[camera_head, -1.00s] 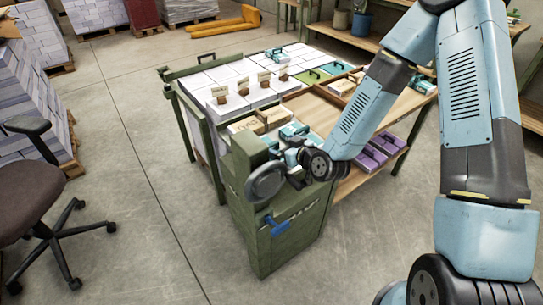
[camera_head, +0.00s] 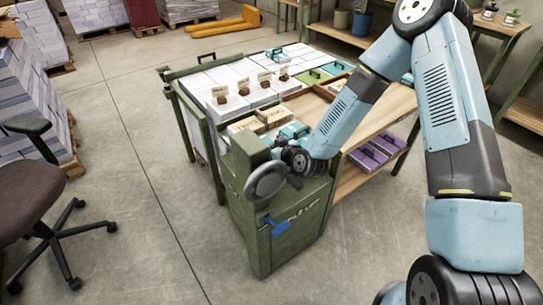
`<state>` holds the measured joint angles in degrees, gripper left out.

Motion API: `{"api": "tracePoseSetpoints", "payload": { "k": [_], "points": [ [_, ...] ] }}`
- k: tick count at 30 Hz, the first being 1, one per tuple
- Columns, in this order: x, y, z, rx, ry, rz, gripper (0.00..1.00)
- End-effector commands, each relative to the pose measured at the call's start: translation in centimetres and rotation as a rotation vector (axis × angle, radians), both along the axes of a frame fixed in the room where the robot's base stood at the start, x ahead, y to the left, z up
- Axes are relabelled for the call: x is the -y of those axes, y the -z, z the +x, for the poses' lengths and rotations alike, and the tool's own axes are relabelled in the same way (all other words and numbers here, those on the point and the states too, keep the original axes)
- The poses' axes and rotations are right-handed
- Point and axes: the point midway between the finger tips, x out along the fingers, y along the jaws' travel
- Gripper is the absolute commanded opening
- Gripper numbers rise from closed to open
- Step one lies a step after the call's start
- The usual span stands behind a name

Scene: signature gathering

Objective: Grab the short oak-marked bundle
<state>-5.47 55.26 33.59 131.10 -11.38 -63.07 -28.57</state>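White paper bundles (camera_head: 228,107) with small brown tags (camera_head: 219,93) stand in a row on the table; the tag marks are too small to read, so I cannot tell which is oak-marked. Cream bundles (camera_head: 245,125) with dark print lie in front of them, nearer the green machine. My gripper is at the end of my blue arm, low over the front of the table beside the green machine (camera_head: 285,235). My own wrist largely hides its fingers, so I cannot tell whether it is open or holds anything. Teal parts (camera_head: 293,130) show just behind the wrist.
The green machine has a dark round wheel (camera_head: 266,182) and a blue handle (camera_head: 279,227). Purple bundles (camera_head: 372,156) lie on the lower shelf (camera_head: 350,180). Green bundles (camera_head: 312,76) lie at the back right. A chair (camera_head: 35,205) stands left; the floor between is clear.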

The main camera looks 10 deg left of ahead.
Motion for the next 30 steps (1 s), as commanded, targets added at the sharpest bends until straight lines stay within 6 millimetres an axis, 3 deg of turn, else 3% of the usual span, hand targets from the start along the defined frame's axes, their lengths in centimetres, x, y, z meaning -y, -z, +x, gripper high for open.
{"api": "tracePoseSetpoints", "payload": {
  "k": [7,25,30],
  "points": [
    [-0.12,0.08,0.09,-0.001,0.000,-0.001,1.00],
    [-0.09,0.07,0.10,-0.001,0.000,-0.001,0.44],
    [-0.10,0.03,0.11,0.001,0.000,-0.001,0.43]
  ]
}}
